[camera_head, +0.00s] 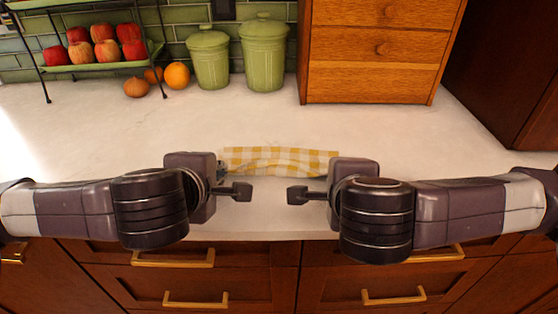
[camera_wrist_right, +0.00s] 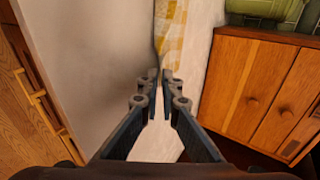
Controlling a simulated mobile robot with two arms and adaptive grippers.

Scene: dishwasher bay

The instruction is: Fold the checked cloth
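The checked cloth (camera_head: 285,158), yellow and white, lies on the pale counter (camera_head: 450,150) as a narrow, rumpled strip. Its near part looks bunched or doubled over; the exact layers are unclear. My left gripper (camera_head: 242,192) is shut and empty, just in front of the cloth's left part. My right gripper (camera_head: 297,195) is shut and empty, in front of the cloth's right half, facing the left one across a small gap. In the right wrist view the fingertips (camera_wrist_right: 159,78) are almost together, and the cloth (camera_wrist_right: 172,30) shows beyond them.
A wooden drawer box (camera_head: 380,50) stands behind on the right. Green canisters (camera_head: 264,55), an orange (camera_head: 177,75) and a rack of apples (camera_head: 105,50) stand at the back left. Cabinet drawers with brass handles (camera_head: 173,262) are below the front edge. The counter around the cloth is clear.

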